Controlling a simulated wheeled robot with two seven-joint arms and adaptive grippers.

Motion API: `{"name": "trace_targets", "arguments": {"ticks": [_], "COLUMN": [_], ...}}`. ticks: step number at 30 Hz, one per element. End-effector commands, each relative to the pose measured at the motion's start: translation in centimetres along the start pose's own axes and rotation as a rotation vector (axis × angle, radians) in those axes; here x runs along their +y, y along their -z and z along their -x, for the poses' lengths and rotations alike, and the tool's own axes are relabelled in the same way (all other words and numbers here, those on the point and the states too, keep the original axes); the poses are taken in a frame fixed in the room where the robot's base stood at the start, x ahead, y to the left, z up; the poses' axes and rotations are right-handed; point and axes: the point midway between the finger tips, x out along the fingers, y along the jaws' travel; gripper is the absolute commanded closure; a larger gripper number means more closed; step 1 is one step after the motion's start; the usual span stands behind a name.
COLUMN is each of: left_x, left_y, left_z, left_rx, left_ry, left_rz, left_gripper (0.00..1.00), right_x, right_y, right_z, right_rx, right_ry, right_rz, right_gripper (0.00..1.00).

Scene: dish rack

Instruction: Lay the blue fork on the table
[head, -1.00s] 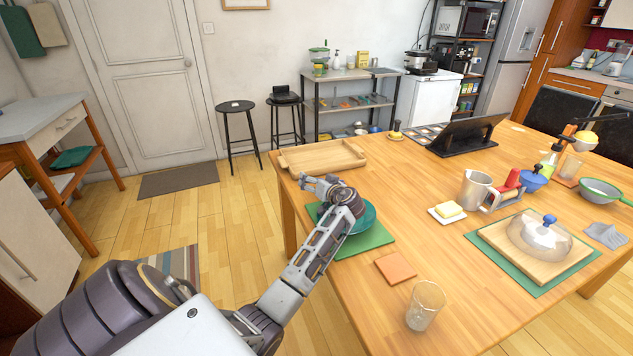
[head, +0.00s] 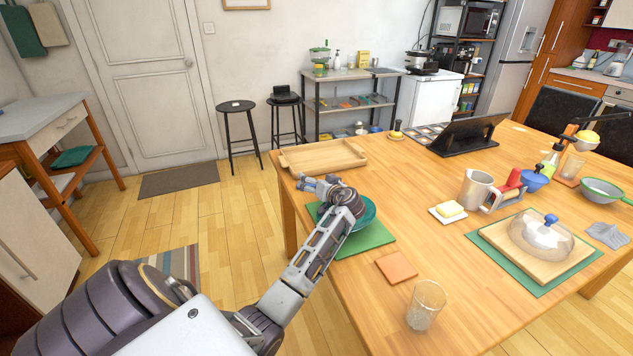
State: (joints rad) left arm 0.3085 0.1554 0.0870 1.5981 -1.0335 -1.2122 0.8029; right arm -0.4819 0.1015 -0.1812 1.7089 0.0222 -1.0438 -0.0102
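My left gripper (head: 312,184) is over the table's left edge, beside the teal bowl (head: 366,215) and in front of the wooden tray. It is small here, and I cannot tell whether its fingers are open or shut. A small blue patch shows at the gripper, too small to tell whether it is the blue fork. I cannot make out a fork anywhere else on the table (head: 350,285). My arm hides part of the bowl and of the green mat (head: 372,240) under it. My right gripper is out of view.
A wooden tray (head: 322,157) lies at the table's far left corner. An orange coaster (head: 396,267) and a glass (head: 425,305) stand nearer. Butter on a white dish (head: 449,210), a metal jug (head: 477,190) and a domed board (head: 540,235) are to the right. Bare tabletop lies between.

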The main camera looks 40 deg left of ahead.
Motion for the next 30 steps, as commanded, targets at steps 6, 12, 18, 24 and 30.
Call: {"name": "trace_targets", "arguments": {"ticks": [6,12,18,24,30], "left_x": [0.0,0.1,0.1,0.1,0.0], "left_y": [-0.2,-0.2,-0.2,-0.2,-0.1], "left_z": [0.0,0.4,1.9,4.6,7.6], "left_rx": [-0.002,-0.003,-0.003,-0.003,-0.002], "left_ry": [0.0,-0.001,-0.002,-0.002,-0.002], "left_rz": [-0.001,-0.001,0.0,0.0,0.001], "left_gripper": [0.0,0.0,0.0,0.0,0.0], "right_x": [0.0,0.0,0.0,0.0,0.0], "right_y": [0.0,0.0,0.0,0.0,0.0], "right_z": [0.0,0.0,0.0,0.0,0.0], "right_rx": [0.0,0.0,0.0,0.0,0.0], "right_ry": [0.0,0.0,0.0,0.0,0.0], "right_rz": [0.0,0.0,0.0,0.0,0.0], "right_gripper": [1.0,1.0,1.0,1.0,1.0]}}
